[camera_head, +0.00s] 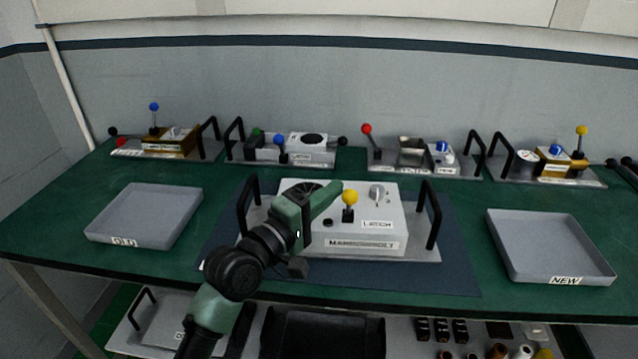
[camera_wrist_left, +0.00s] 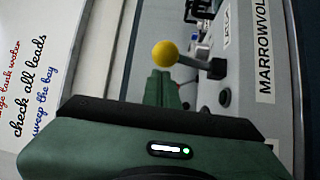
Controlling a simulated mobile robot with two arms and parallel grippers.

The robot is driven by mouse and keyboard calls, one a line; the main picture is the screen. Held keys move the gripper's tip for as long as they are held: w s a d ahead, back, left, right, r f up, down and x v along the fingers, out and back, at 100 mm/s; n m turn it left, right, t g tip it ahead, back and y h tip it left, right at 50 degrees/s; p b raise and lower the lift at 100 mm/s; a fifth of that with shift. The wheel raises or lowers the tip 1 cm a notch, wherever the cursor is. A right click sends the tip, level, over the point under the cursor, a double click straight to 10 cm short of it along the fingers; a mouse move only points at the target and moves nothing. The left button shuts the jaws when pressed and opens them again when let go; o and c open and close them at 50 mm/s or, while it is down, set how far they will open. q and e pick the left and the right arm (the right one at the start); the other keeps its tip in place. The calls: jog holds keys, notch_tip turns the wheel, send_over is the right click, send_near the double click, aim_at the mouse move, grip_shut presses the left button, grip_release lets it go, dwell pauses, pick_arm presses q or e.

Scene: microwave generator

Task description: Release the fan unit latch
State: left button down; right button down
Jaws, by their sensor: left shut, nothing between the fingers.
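The fan unit is a white box (camera_head: 365,190) on a metal base with black side handles, in the middle of the bench. Its front plate reads "MARROWVOLT". A lever with a yellow ball knob (camera_head: 349,197) stands on it beside a "LATCH" label (camera_head: 376,223). In the left wrist view the yellow knob (camera_wrist_left: 165,53) sits on a grey stem, just beyond the fingertips. My left gripper (camera_head: 335,190) is shut and empty, close to the knob on its left; contact cannot be told. It also shows in the left wrist view (camera_wrist_left: 160,90). My arm hides the unit's left front. My right gripper is out of view.
A grey tray marked "OLD" (camera_head: 146,214) lies at left and one marked "NEW" (camera_head: 550,247) at right. Several other lever units, one with a red knob (camera_head: 366,128), line the back. The blue mat (camera_head: 455,265) is bare at right.

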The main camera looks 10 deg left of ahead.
pick_arm(q)
jog(key=shift+s+d, duration=0.1)
jog(key=shift+s, duration=0.05)
jog(key=shift+f, duration=0.15)
jog(key=shift+s+d+f+b, duration=0.15)
jog(key=shift+s+f+b, duration=0.1)
jog(key=shift+b, duration=0.1)
jog(key=shift+s+d+f+m+h+b, duration=0.2)
jog(key=shift+s+m+h+b, duration=0.15)
jog(key=shift+b, duration=0.2)
jog(key=shift+s+r+m+t+h+b, duration=0.15)
jog(key=shift+m+t+h+b, duration=0.1)
jog(key=shift+t+b, duration=0.2)
jog(key=shift+r, duration=0.1)
